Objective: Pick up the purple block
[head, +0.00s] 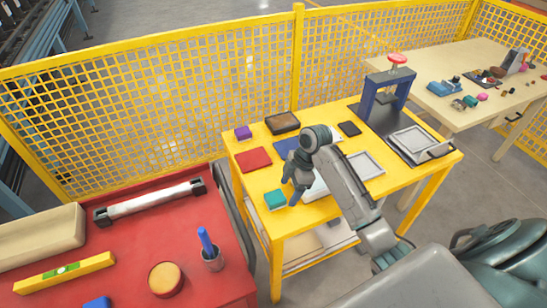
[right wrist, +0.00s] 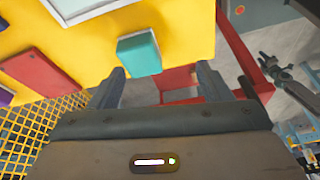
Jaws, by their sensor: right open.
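The purple block (head: 242,132) is small and sits at the far left corner of the yellow table (head: 291,217). In the right wrist view only a bit of purple (right wrist: 5,97) shows at the left edge. My right gripper (head: 289,196) is open and empty. It hangs over the near left part of the table, close to a teal block (head: 275,200) and well nearer to me than the purple block. In the right wrist view the teal block (right wrist: 138,53) shows beyond the two spread fingers (right wrist: 158,86). My left gripper does not show in the head view.
A red pad (head: 253,159) lies between the teal and purple blocks. A brown tray (head: 282,123) stands right of the purple block. A yellow mesh fence (head: 170,90) runs behind the table. A blue press (head: 385,92) stands at the right. A red bench (head: 130,250) is at the left.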

